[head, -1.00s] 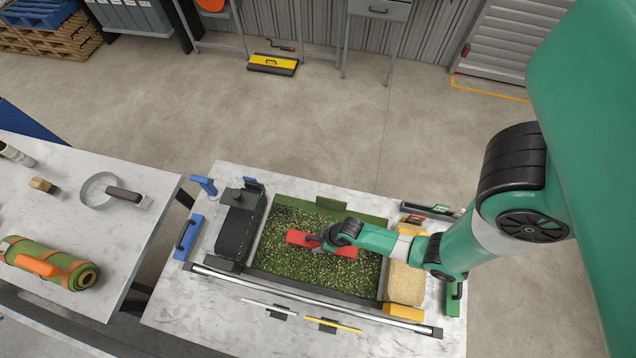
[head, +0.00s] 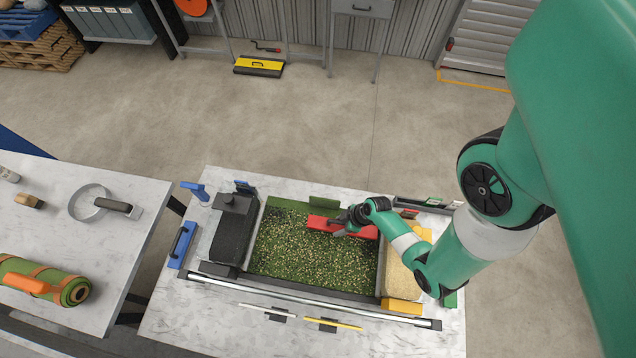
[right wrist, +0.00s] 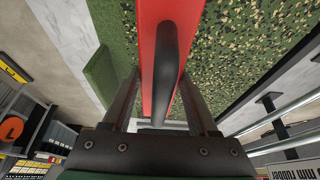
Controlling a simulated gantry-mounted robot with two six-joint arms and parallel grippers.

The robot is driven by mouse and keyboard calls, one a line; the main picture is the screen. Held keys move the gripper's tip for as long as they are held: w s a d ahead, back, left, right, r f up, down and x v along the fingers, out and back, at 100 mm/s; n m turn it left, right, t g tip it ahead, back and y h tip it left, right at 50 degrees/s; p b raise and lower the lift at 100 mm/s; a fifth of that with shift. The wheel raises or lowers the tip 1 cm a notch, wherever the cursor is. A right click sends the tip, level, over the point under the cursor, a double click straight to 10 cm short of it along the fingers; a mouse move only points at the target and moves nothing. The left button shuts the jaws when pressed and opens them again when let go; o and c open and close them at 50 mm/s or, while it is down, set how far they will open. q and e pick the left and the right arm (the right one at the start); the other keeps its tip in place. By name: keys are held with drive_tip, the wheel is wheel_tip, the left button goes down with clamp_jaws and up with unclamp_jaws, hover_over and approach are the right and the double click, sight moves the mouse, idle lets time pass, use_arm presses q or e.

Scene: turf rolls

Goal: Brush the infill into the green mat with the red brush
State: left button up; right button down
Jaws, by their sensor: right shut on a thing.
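The green mat (head: 300,260) lies flat on the near table, with pale infill (head: 290,248) granules scattered over its dark pile. The red brush (head: 362,231) lies across the mat's back right part. My right gripper (head: 346,221) is over the brush, shut on its dark handle. In the right wrist view, the gripper (right wrist: 160,85) has a finger on each side of the handle (right wrist: 166,55), with the red brush body (right wrist: 147,70) below and the speckled mat (right wrist: 235,40) beside it. The brush's underside is hidden. My left gripper is not in view.
A black box-shaped object (head: 232,235) stands left of the mat and a tan-filled tray (head: 402,262) stands right. A long metal bar (head: 310,298) runs along the front. A green roll (head: 75,291) lies on the left table (head: 120,240). Open floor lies behind.

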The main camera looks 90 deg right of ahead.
sight(333, 225)
drive_tip(key=shift+f+b, duration=1.4)
drive_tip(key=shift+f, duration=0.1)
idle(1.1)
drive_tip(key=shift+w+d, duration=0.2)
drive_tip(key=shift+w, duration=1.4)
drive_tip(key=shift+s, duration=0.25)
drive_tip(key=shift+s+a, duration=0.2)
drive_tip(key=shift+s, duration=1.15)
